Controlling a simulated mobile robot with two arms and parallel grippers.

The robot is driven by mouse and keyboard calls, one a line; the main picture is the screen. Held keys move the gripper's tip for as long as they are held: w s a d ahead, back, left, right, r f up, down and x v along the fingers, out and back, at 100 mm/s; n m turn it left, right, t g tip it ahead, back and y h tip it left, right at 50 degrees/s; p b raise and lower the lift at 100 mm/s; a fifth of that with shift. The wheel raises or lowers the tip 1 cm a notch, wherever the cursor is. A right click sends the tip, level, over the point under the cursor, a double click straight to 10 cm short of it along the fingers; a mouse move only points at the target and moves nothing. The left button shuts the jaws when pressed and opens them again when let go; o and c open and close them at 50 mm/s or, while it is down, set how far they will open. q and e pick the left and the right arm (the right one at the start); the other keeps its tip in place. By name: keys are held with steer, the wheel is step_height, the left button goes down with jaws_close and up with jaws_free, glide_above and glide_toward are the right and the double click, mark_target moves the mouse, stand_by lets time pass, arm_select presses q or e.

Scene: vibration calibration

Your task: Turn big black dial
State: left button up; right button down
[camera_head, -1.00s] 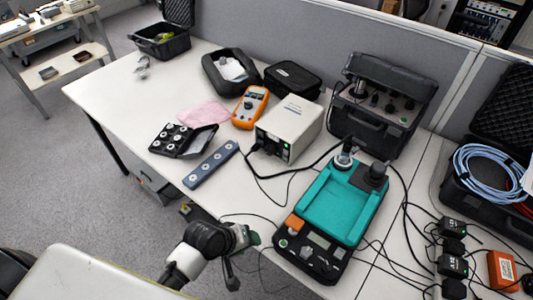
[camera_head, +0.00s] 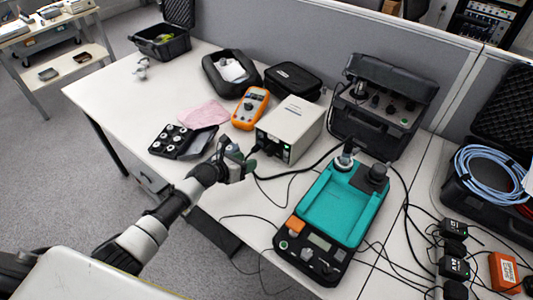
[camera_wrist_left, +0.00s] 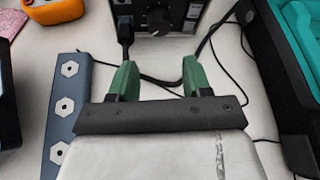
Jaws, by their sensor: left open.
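The big black dial (camera_wrist_left: 158,18) is on the dark front panel of the white box (camera_head: 292,122). In the left wrist view it is at the top middle, beyond my fingertips and cut by the frame edge. My left gripper (camera_head: 243,156) is in front of that panel. In the left wrist view its two green fingers (camera_wrist_left: 160,66) are apart with nothing between them, and the dial lies roughly in line with the gap. They look apart from the dial. My right gripper is in neither view.
A black cable plug (camera_wrist_left: 124,28) sits left of the dial, with cables crossing the table. A blue-grey bar (camera_wrist_left: 66,110) lies at left. A teal-topped device (camera_head: 335,205) stands to the right, and an orange multimeter (camera_head: 250,107) stands left of the box.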

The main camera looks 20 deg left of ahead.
mark_target(268, 153)
arm_select(q)
steer(key=b+x, duration=0.4)
steer(key=x, duration=0.5)
steer(key=shift+w+f+b, duration=0.2)
steer(key=shift+f+b, duration=0.05)
steer(key=shift+b, duration=0.15)
steer(key=shift+w+d+f, duration=0.1)
steer(key=shift+w+d, duration=0.25)
steer(key=shift+w, duration=0.15)
steer(key=c, duration=0.6)
